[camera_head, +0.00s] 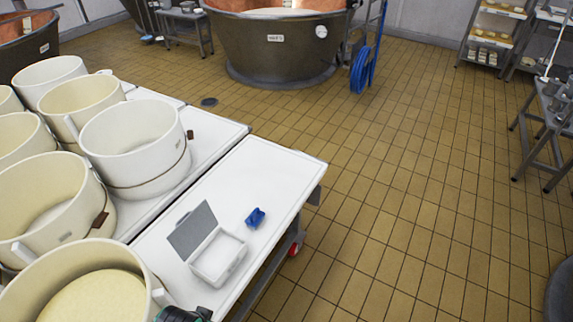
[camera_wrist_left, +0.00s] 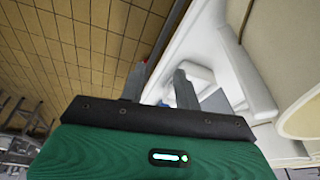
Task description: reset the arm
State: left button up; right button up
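My left gripper (camera_head: 186,314) shows only as a dark green and black piece at the bottom edge of the head view, beside the front cheese mould. In the left wrist view its two grey fingers (camera_wrist_left: 160,75) stand apart with nothing between them, so it is open. Past the fingers lie the white tabletop and part of a white box, with a bit of blue. My right gripper is in neither view.
The white table (camera_head: 270,165) holds an open white box (camera_head: 218,258), a small blue object (camera_head: 255,217) and several large cream moulds (camera_head: 135,145) at left. A copper vat (camera_head: 275,50) stands behind.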

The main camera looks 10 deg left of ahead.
pick_arm(q)
jog(key=s+f+g+b, duration=0.1)
jog(key=s+f+b, duration=0.1)
jog(key=f, duration=1.4)
jog(key=s+f+b, duration=0.1)
jog(key=s+f, duration=0.2)
jog(key=f, duration=1.2)
jog(key=s+a+f+g+b, duration=0.1)
jog(key=s+a+f+b, duration=0.1)
jog(key=s+f, duration=1.4)
jog(key=shift+s+a+f+b, duration=0.35)
jog(key=shift+a+f, duration=0.45)
jog(key=shift+f, duration=0.05)
jog(key=shift+m, duration=0.3)
